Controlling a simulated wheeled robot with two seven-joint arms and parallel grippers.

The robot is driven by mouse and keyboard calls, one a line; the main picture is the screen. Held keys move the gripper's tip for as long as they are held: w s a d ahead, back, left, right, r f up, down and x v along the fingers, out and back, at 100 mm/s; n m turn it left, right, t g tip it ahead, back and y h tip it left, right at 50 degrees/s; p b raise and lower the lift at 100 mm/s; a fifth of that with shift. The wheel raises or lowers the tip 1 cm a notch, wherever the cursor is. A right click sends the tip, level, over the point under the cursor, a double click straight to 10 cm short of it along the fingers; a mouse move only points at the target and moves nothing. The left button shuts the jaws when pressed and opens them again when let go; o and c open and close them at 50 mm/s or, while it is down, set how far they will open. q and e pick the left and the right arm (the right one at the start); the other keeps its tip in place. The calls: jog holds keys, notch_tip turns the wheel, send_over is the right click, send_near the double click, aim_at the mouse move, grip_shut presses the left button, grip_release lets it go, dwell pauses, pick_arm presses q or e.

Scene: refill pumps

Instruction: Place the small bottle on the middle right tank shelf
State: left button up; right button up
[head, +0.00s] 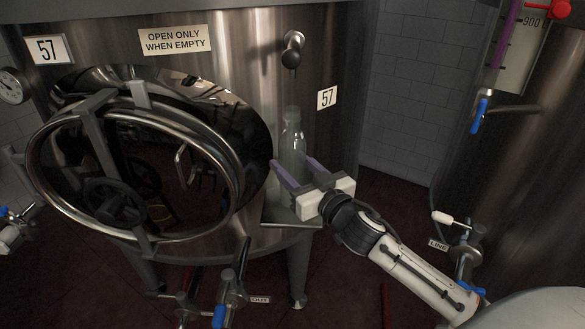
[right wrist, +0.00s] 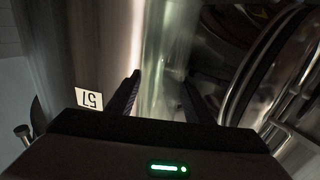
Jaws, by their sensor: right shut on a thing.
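A clear, pale greenish bottle (head: 292,142) stands upright in front of the steel tank marked 57. My right gripper (head: 293,164), with purple fingers, is shut on its body from the front right. In the right wrist view the bottle (right wrist: 163,75) shows as a blurred translucent shape between the dark fingers (right wrist: 160,88). A small grey metal shelf (head: 275,216) juts from the tank below the bottle. The gripper hides the bottle's lower part, so I cannot tell whether its base touches the shelf. My left gripper is not in view.
A round open hatch door (head: 45,150) with a handwheel is left of the bottle. A tap (head: 293,50) sticks out above it. Valves with blue handles (head: 219,315) are below. Another tank (head: 535,150) stands at the right, with a brick wall (head: 415,90) between.

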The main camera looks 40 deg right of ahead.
jog(key=shift+f, duration=0.25)
jog(key=shift+f, duration=0.15)
jog(key=o, duration=1.4)
jog(key=shift+r, duration=0.2)
jog(key=shift+s+a+f+b, duration=0.1)
jog(key=shift+s+a+b, duration=0.1)
jog(key=shift+s, duration=1.8)
jog(key=shift+s+a+r+b, duration=0.1)
jog(key=shift+s+b, duration=0.05)
jog(key=shift+s, duration=1.9)
jog(key=shift+s+a+f+b, duration=0.1)
jog(key=shift+s+b, duration=0.1)
jog(key=shift+s, duration=1.8)
